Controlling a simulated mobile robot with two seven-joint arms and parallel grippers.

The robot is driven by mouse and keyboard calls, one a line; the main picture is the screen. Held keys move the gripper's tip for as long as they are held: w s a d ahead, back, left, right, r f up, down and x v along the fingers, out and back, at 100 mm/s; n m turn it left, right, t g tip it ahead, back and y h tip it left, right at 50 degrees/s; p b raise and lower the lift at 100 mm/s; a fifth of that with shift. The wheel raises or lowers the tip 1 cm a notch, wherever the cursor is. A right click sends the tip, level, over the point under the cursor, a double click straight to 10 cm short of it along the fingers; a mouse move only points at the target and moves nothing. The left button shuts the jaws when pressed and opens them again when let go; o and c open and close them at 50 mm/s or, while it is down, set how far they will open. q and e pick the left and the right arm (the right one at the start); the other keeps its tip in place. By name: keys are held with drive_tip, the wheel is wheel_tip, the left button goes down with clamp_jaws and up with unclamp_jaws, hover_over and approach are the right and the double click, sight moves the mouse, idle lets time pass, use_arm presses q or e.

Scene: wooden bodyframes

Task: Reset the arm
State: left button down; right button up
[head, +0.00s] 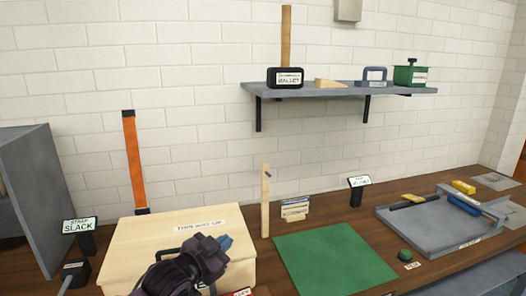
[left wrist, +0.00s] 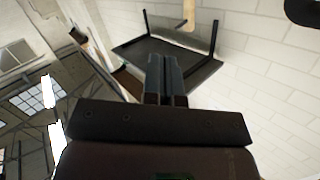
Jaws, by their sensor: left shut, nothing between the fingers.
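My left gripper (head: 226,243) shows in the head view at the lower middle, in front of and above the pale wooden box (head: 130,235). Its blue-tipped fingers are together with nothing seen between them. In the left wrist view my left gripper (left wrist: 166,60) is shut and points up past the underside of the wall shelf (left wrist: 190,68). My right gripper is in neither view.
A green mat (head: 333,262) lies right of the box, and a grey tray (head: 440,235) with tools lies further right. A thin wooden upright (head: 265,205) stands beside the box. The wall shelf (head: 340,90) holds a mallet (head: 286,40) and other items.

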use_arm(q)
drive_tip(key=s+a+f+n+y, duration=0.2)
drive_tip(key=s+a+f, duration=0.2)
drive_tip(key=f, duration=0.1)
drive_tip(key=s+a+f+n+y, duration=0.2)
drive_tip(key=s+a+f, duration=0.2)
drive_tip(key=f, duration=0.1)
drive_tip(key=s+a+f+n+t+y, duration=0.1)
drive_tip(key=s+a+f, duration=0.3)
drive_tip(key=s+f, duration=0.1)
drive_tip(key=shift+a+f+n+y, duration=0.1)
drive_tip(key=shift+a+n+y, duration=0.25)
drive_tip(key=shift+n+y, duration=0.05)
drive_tip(key=s+a+f+n+g+y, duration=0.1)
drive_tip(key=s+a+f, duration=0.1)
drive_tip(key=s+f, duration=0.4)
drive_tip(key=s+a+f+n+g+y, duration=0.1)
drive_tip(key=s+a+f+n+g, duration=0.1)
drive_tip(key=s+f, duration=0.4)
drive_tip(key=s+a, duration=0.1)
drive_tip(key=s, duration=0.4)
drive_tip(key=shift+s+a+g+y, duration=0.2)
drive_tip(key=shift+a+g+y, duration=0.1)
drive_tip(key=shift+a+y, duration=0.1)
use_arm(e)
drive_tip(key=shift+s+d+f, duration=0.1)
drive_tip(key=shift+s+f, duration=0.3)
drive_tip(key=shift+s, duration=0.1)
